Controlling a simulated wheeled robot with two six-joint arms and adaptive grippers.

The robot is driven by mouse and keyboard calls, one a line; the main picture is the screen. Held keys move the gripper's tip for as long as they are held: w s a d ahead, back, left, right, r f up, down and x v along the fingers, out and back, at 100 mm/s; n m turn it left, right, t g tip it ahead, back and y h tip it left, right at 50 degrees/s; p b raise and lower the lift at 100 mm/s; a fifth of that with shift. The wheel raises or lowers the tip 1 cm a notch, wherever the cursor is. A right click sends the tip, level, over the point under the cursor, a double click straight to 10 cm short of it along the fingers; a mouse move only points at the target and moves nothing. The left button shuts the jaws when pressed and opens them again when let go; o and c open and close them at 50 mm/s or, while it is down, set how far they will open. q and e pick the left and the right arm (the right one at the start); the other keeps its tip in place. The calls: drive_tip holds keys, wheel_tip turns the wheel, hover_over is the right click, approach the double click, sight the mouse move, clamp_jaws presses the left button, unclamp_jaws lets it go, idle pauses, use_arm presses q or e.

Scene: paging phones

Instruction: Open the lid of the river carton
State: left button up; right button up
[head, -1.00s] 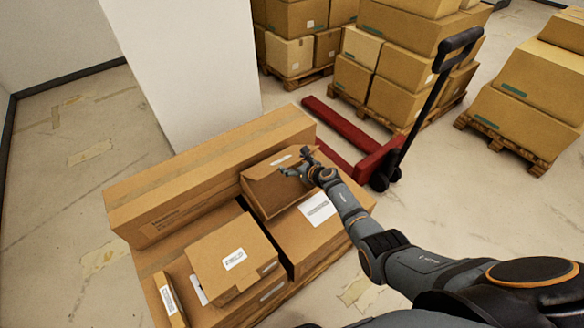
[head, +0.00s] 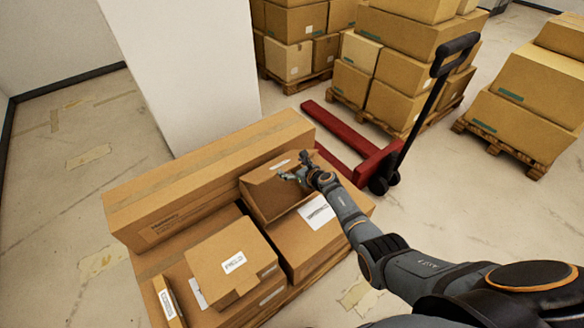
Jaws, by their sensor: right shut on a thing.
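A brown carton (head: 268,197) with a small white label on its top sits on a larger box in the stack, against the long box behind. Its label is too small to read, so I cannot confirm it is the river carton. My right gripper (head: 290,174) is at the top right of this carton, shut on what looks like the edge of its lid (head: 276,168). The fingers hide part of the edge. I cannot tell clearly how far the lid is raised. My left gripper is not in view.
A carton labelled FIELD (head: 228,262) sits at the front. A long box (head: 210,175) lies behind, with a white pillar (head: 190,70) beyond. A red pallet jack (head: 350,140) and loaded pallets stand behind and right.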

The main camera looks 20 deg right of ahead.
drive_tip(key=o, duration=1.5)
drive_tip(key=shift+o, duration=0.2)
drive_tip(key=v, duration=1.2)
